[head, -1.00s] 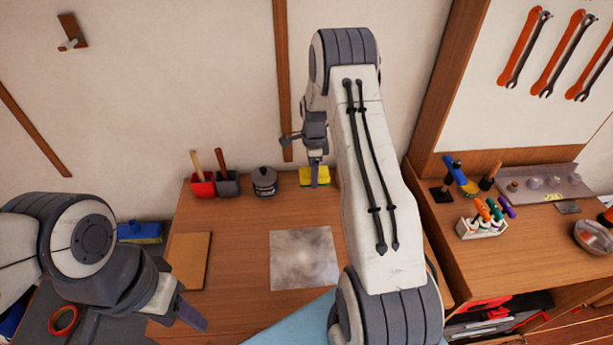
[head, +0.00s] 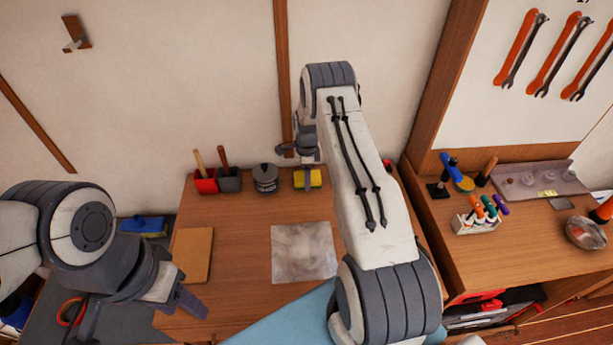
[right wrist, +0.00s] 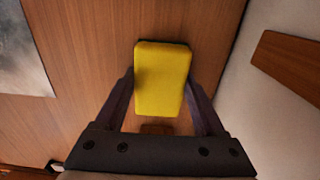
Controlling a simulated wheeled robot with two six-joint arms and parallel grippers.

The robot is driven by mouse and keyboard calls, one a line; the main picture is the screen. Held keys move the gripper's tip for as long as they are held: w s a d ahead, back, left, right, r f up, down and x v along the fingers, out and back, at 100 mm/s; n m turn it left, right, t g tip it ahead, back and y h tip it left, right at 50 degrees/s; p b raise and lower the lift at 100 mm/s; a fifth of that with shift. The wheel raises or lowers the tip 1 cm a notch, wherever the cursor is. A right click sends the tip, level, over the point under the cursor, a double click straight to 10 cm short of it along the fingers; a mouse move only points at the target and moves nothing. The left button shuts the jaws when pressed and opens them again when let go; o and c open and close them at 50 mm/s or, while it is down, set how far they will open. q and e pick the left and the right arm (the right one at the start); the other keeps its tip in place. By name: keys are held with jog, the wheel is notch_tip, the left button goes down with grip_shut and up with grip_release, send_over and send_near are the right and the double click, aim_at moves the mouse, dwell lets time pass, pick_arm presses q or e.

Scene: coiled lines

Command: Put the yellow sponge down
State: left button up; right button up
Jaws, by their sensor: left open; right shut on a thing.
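The yellow sponge (head: 314,178) is at the back of the wooden table, beside the grey pot. My right gripper (head: 308,182) is shut on it, coming from above. In the right wrist view the sponge (right wrist: 161,80) lies between the two fingers (right wrist: 160,100), with the wood table top behind it. I cannot tell whether its underside touches the table. My left gripper (head: 190,305) is open and empty over the table's front left part.
A grey lidded pot (head: 265,177) and red and grey holders (head: 205,181) with wooden handles stand left of the sponge. A grey smudged square plate (head: 303,252) and a brown board (head: 193,254) lie in front. The wall is close behind.

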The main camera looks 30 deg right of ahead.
jog(key=o, duration=1.3)
jog(key=shift+f, duration=0.1)
jog(key=shift+r, duration=0.4)
notch_tip(320, 180, up, 11)
jog(key=b, duration=0.4)
jog(key=s+a+r+n, duration=0.3)
jog(key=a+r+n, duration=0.1)
jog(key=a, duration=0.4)
jog(key=s+a+r+n, duration=0.3)
jog(key=a+r+n, duration=0.15)
jog(key=a, duration=0.35)
jog(key=s+a+r+n, duration=0.3)
jog(key=s+a+n, duration=0.15)
jog(key=a, duration=0.35)
jog(key=s+a+r+n, duration=0.1)
jog(key=s+a+n, duration=0.3)
jog(key=s+n, duration=0.4)
jog(key=s+a+r+n+y, duration=0.1)
jog(key=s+a+n, duration=0.3)
jog(key=s+n, duration=0.5)
jog(key=s, duration=0.7)
jog(key=shift+s+r+n, duration=0.15)
jog(key=shift+n, duration=0.15)
